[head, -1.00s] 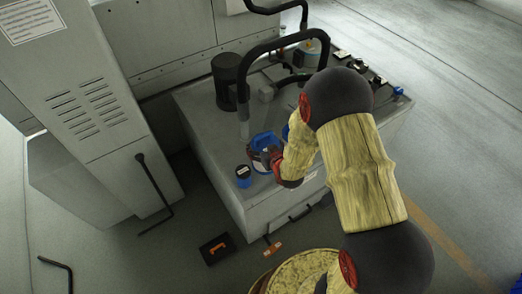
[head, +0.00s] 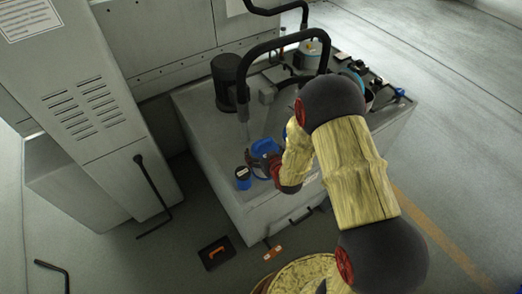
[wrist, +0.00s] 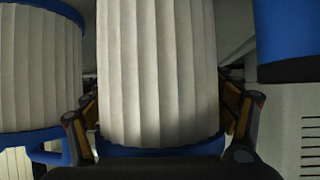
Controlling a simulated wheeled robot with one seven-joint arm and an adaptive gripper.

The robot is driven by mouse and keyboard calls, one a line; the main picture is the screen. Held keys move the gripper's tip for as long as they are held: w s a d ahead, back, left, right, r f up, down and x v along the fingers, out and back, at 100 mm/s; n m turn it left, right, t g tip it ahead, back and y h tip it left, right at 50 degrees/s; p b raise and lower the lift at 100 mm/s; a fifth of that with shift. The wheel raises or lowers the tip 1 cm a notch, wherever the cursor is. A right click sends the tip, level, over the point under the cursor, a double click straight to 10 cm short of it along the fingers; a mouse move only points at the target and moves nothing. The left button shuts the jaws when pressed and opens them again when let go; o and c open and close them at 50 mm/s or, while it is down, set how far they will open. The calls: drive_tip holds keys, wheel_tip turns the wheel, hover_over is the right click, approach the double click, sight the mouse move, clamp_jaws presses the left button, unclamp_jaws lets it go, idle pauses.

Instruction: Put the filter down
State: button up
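The filter (wrist: 157,70) is a white pleated cylinder with a blue end cap. It fills the middle of the wrist view, upright between the two fingers of my gripper (head: 268,165), which look shut on its sides. In the head view, blue parts (head: 264,146) show at my gripper over the front left of the grey machine top (head: 205,125). My gripper and forearm hide much of that spot, so I cannot tell whether the filter touches the surface.
A second white pleated filter (wrist: 40,75) with blue ends stands close on the left in the wrist view. A small dark canister (head: 243,178) stands near the front left edge. A black cylinder (head: 226,82) and a black bent hose (head: 285,42) stand behind.

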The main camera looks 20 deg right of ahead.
drive_tip(key=shift+o, duration=1.2)
